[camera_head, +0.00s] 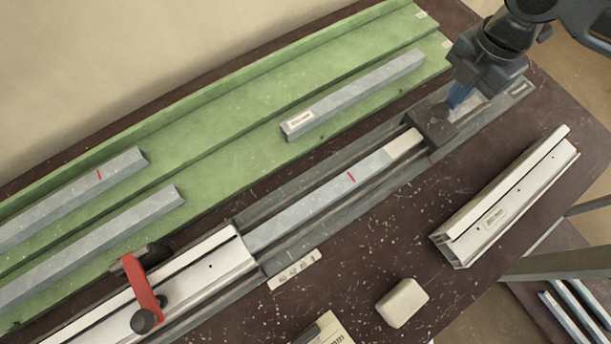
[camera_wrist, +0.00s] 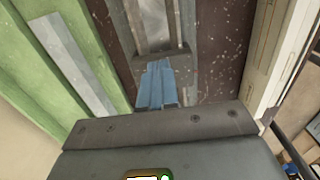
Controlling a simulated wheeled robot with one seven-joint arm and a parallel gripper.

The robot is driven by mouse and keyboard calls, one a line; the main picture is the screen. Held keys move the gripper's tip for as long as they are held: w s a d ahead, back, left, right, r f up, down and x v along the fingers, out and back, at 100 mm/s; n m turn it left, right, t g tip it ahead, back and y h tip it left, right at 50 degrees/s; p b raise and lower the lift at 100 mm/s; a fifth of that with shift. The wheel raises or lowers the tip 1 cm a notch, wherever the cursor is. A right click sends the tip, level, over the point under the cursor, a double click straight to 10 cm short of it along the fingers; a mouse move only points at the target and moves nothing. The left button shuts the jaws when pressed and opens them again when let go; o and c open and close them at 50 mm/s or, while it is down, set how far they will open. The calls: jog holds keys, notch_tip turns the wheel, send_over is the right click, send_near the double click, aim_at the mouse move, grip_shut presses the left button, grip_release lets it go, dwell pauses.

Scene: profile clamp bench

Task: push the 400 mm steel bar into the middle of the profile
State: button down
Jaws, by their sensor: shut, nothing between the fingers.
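A grey steel bar (camera_head: 325,195) with a red mark lies in the grey guide channel, a pale label on its right end. Its left end meets the mouth of the white profile (camera_head: 205,262); whether part of it is inside is hidden. A dark block (camera_head: 432,127) sits in the channel at the bar's right end. My gripper (camera_head: 458,97) is shut and empty, its blue fingers just behind the block. In the wrist view the fingers (camera_wrist: 157,68) overlap the near edge of the block (camera_wrist: 163,62); I cannot tell if they touch it.
A red-handled clamp (camera_head: 146,290) stands over the profile. Several other bars, one of them labelled (camera_head: 355,92), lie on the green rack (camera_head: 215,125). A second white profile (camera_head: 505,200) and a pale block (camera_head: 402,302) lie on the dark bench in front.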

aim_at(440, 109)
jog(key=shift+s+a+f+b, duration=0.1)
jog(key=shift+s+a+b, duration=0.45)
jog(key=shift+a, duration=0.3)
jog(key=shift+s+a+b, duration=0.4)
jog(key=shift+s+a, duration=0.25)
jog(key=shift+a, duration=0.2)
jog(key=shift+s+a+r+p, duration=0.2)
jog(key=shift+a+r+p, duration=0.05)
jog(key=shift+p, duration=0.25)
jog(key=shift+s+a+f+p, duration=0.1)
jog(key=shift+s+a+p, duration=0.7)
jog(key=shift+a, duration=0.25)
jog(key=shift+s+a+p, duration=0.7)
jog(key=shift+a+p, duration=0.15)
jog(key=shift+a, duration=0.15)
jog(key=shift+s+a+f, duration=0.1)
jog(key=shift+s+a, duration=0.05)
jog(key=shift+a, duration=0.1)
jog(key=shift+s+a, duration=2.2)
jog(key=shift+a, duration=0.8)
jog(key=shift+s+a, duration=2.15)
jog(key=shift+a, duration=0.8)
jog(key=shift+s+a, duration=2.2)
jog(key=shift+a, duration=0.8)
jog(key=shift+s+a, duration=0.3)
jog(key=shift+a, duration=0.2)
jog(key=shift+d, duration=0.1)
jog(key=shift+w+d, duration=0.45)
jog(key=shift+d, duration=0.1)
notch_tip(440, 109, up, 7)
